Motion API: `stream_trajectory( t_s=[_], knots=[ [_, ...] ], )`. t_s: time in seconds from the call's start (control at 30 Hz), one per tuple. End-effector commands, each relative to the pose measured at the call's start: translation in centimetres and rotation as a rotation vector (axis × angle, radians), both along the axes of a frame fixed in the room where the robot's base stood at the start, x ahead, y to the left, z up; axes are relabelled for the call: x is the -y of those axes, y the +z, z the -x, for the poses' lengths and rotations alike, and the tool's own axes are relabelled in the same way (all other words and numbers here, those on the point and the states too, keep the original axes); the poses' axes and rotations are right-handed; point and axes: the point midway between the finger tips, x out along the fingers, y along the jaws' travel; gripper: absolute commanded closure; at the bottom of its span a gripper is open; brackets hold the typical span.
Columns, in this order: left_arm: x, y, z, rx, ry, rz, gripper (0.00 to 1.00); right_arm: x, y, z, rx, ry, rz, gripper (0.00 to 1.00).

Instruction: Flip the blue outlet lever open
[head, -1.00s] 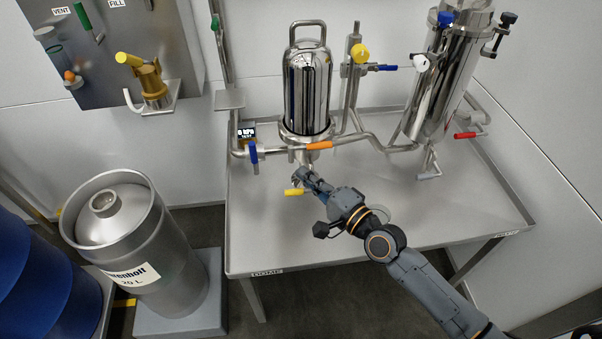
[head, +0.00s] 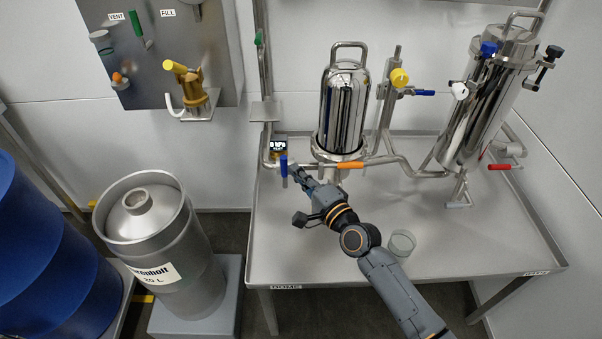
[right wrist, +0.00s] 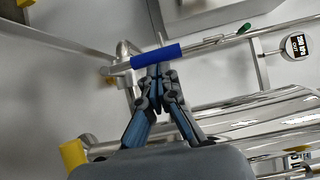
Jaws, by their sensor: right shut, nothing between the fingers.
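A blue lever (head: 284,166) stands upright in the head view on the pipe left of the domed steel vessel (head: 342,108), beside a small display (head: 278,145). My right gripper (head: 295,171) is shut and empty, with its fingertips just right of this lever. In the right wrist view the blue lever (right wrist: 157,55) lies across the picture right at the tips of my right gripper (right wrist: 158,76). I cannot tell whether they touch. Another blue handle (head: 424,93) sits on the upper pipe right of the vessel. My left gripper is not in view.
An orange lever (head: 351,166) sits on the pipe below the vessel, close to my arm. A clear cup (head: 401,243) stands on the steel table (head: 480,245). A tall steel tank (head: 485,105) with a red lever (head: 505,167) is at right. The table's front is mostly clear.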

Motion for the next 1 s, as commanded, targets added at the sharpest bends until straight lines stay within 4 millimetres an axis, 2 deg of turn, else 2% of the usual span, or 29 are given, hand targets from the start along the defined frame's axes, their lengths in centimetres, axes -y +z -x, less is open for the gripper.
stream_trajectory(
  t_s=[0.3, 0.67, 1.0],
  knots=[
    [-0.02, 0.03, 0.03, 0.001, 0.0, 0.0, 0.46, -0.08, 0.09, 0.01, -0.001, 0.0, -0.001, 1.0],
    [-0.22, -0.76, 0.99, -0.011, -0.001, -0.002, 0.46, -0.36, 0.2, 0.01, 0.0, 0.0, -0.001, 1.0],
    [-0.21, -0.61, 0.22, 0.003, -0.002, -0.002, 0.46, -0.56, 0.3, 0.06, 0.0, 0.0, 0.002, 1.0]
  ],
)
